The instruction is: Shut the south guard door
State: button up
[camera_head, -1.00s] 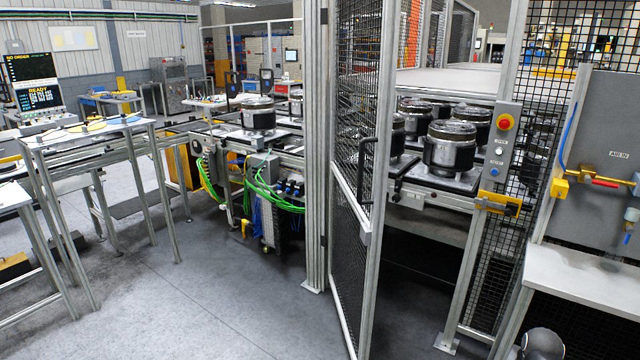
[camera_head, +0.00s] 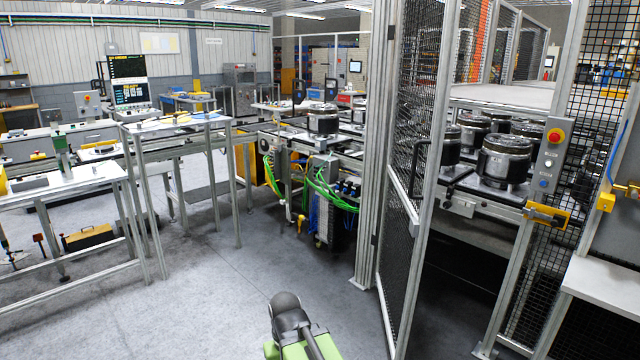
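The guard door (camera_head: 408,200) is a tall black mesh panel in an aluminium frame. It stands open, swung out toward me from the post (camera_head: 377,150) on its left. Its black handle (camera_head: 416,168) is on the near side, close to the free edge. Through the gap right of the door I see the pallets inside. The yellow latch (camera_head: 547,215) is on the right-hand post. A dark rounded part of my arm with green pieces shows at the bottom centre, apart from the door. My gripper's fingers are not visible.
A control box (camera_head: 550,150) with a red button is on the right post. A light shelf (camera_head: 608,278) stands at the lower right. Dark round parts (camera_head: 505,160) sit on the conveyor behind the door. Tables (camera_head: 70,182) stand on the left. The grey floor (camera_head: 220,295) left of the door is clear.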

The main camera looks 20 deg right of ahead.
aim_at(420, 218)
jog(key=z, duration=0.1)
jog(key=i, duration=0.9)
jog(key=z, duration=0.55)
jog(key=k, duration=1.2)
jog(key=u, duration=0.4)
jog(key=i, duration=1.65)
jog(key=u, duration=0.25)
